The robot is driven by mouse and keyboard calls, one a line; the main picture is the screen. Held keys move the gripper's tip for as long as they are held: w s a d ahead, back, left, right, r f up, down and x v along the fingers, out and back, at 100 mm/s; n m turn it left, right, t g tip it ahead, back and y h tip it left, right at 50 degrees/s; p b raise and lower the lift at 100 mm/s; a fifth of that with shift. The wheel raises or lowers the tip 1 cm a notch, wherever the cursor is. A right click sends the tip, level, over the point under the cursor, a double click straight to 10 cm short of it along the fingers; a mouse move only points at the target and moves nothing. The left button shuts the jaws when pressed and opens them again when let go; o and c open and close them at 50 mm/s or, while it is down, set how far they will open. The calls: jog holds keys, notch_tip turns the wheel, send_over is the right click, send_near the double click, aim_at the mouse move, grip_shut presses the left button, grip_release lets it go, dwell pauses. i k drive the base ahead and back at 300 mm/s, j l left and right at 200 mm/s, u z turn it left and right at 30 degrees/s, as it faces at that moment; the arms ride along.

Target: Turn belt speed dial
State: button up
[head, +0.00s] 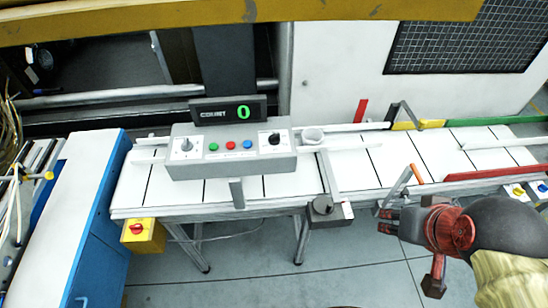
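A grey control box (232,164) stands over the white conveyor belt. Its sloped face carries a dial on a white plate at the left (186,145) and a black dial on a white plate at the right (274,139). Green, red and blue buttons sit between them. The labels are too small to read, so I cannot tell which one is the belt speed dial. A counter display (228,110) above the box shows a green 0. My gripper (384,219) is at the lower right, in front of the belt, well away from both dials. Its finger opening is unclear; nothing shows in it.
A blue and white cabinet (84,205) stands at the left. A yellow box with a red switch (138,232) hangs at the belt's front left. A bracket with a dark motor block (326,208) and an orange-handled lever (405,182) lie between my gripper and the control box.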

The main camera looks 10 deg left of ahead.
aim_at(274, 139)
jog(key=u, duration=1.25)
